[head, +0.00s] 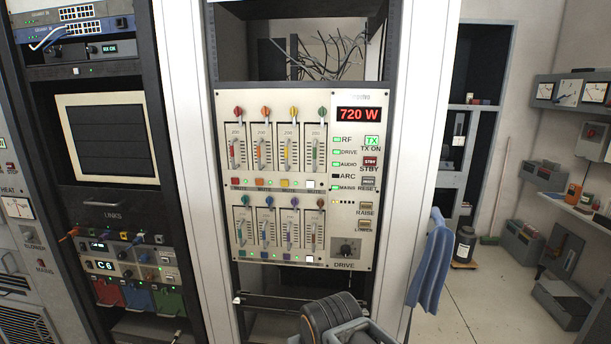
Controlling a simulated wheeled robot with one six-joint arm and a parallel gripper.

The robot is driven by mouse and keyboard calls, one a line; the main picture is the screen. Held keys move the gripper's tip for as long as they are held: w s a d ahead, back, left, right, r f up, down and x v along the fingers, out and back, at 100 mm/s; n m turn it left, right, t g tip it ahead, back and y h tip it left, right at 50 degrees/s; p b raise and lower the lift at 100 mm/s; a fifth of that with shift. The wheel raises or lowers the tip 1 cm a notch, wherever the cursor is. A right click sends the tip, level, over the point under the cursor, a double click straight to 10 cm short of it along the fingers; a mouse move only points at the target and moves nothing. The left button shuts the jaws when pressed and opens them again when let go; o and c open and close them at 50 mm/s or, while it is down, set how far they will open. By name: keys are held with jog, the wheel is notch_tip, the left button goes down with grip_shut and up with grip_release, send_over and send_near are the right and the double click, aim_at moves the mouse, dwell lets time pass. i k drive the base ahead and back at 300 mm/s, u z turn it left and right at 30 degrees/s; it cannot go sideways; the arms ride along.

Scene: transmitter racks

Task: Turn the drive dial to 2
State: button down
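The drive dial (346,249) is a small dark knob on a dark square plate. It sits at the lower right of the cream transmitter panel (274,190), just above the word DRIVE. Its scale marks and pointer are too small to read. A red display (359,114) at the top right of the panel reads 720 W. A dark, ribbed, round part of my arm shows at the bottom, below the dial and apart from it. I cannot make out my gripper's fingers in this view.
Two rows of sliders with coloured knobs fill the panel's left side. The RAISE button (365,206) and LOWER button (364,225) sit just above the dial. A blue cloth (430,262) hangs right of the white rack frame.

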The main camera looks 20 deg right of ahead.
aim_at(346, 249)
jog(key=u, duration=0.2)
jog(key=k, duration=0.25)
jog(key=u, duration=1)
jog(key=k, duration=1.05)
jog(key=u, duration=0.75)
jog(key=i, duration=1.05)
jog(key=z, duration=1.2)
jog(key=i, duration=1.2)
jog(key=z, duration=1)
